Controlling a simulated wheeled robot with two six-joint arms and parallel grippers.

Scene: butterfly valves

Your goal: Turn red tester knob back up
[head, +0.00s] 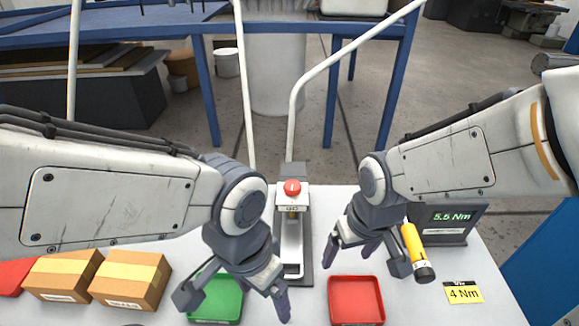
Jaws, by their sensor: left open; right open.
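The red knob (292,187) with a small white mark sits on top of the tester (292,240), a grey and white upright device at the back middle of the table. My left gripper (235,302) is open, in front and left of the tester, over the green tray. My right gripper (366,258) is open, to the right of the tester. Neither gripper touches the knob. I cannot tell the knob's exact turn position.
A green tray (203,321) and a red tray (331,294) lie at the front. A yellow tool (412,242) with a black end shows beside my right gripper. A display (448,214) reads 5.5 Nm; a yellow card (463,292) reads 4 Nm. Two cardboard boxes (130,278) stand at left.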

